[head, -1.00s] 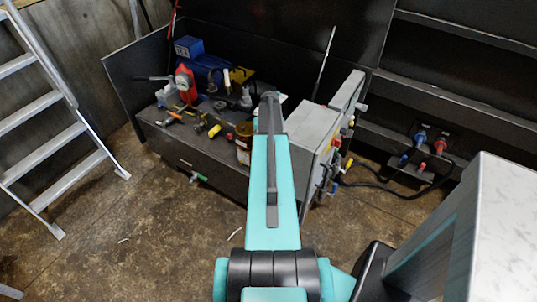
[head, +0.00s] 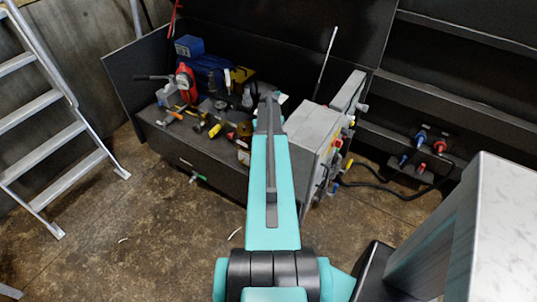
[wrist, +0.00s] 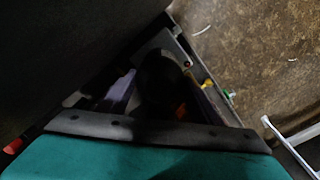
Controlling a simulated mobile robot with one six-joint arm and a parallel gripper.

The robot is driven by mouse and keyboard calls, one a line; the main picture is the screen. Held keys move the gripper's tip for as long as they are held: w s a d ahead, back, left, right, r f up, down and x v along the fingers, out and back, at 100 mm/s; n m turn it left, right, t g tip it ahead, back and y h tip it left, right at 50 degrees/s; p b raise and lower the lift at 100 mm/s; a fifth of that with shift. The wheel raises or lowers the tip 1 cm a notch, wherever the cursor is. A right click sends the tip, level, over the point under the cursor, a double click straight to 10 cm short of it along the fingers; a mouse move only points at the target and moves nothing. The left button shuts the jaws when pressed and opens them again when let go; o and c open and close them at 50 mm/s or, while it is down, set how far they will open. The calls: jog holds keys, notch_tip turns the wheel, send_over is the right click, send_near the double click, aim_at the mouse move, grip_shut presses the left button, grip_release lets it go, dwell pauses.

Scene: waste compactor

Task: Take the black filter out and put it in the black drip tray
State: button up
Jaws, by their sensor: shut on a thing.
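In the wrist view, my gripper (wrist: 160,92) is in deep shadow, its jaws hard to make out. A dark rounded shape, which looks like the black filter (wrist: 158,75), sits between them, and the gripper appears shut on it. Its lower end and the exact grip are too dark to see. In the head view my own arm reaches toward the machine and hides the gripper and the filter. I cannot pick out the black drip tray with certainty in either view.
A dark cabinet top (head: 185,140) holds several tools, a blue box (head: 189,45) and a red part (head: 186,82). A grey control box (head: 312,135) stands close right of my arm. A ladder (head: 45,150) is at the left. The brown floor (head: 150,240) in front is mostly clear.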

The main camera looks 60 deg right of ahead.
jog(key=n, duration=0.2)
jog(key=shift+s+n, duration=0.3)
jog(key=shift+s, duration=0.05)
jog(key=shift+n, duration=2.3)
